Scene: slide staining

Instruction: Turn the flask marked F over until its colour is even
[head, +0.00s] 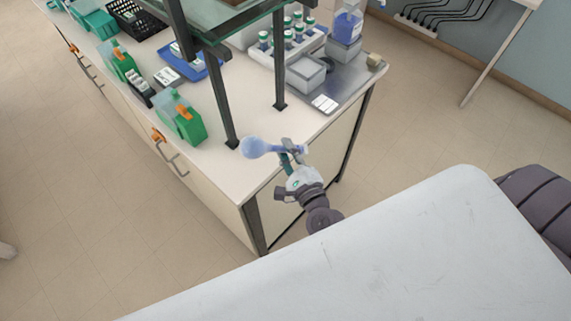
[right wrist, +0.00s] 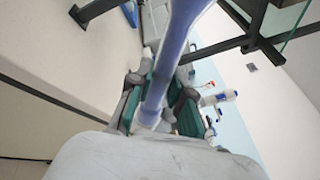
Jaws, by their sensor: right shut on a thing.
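A flask (head: 254,148) with a round bulb and pale blue-violet contents lies nearly level in the head view, bulb to the left. I cannot read a mark on it. My right gripper (head: 291,151) is shut on the flask's neck, above the near corner of the bench. In the right wrist view the bluish neck (right wrist: 172,70) runs between the two finger pads of the gripper (right wrist: 160,100). Whether the colour is even is too small to tell. My left gripper is not in view.
The bench (head: 225,170) has a shelf frame with dark posts (head: 222,100) near the flask. A white rack of vials (head: 290,45), a grey box (head: 305,74) and a blue-filled bottle (head: 346,25) stand at the back right.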

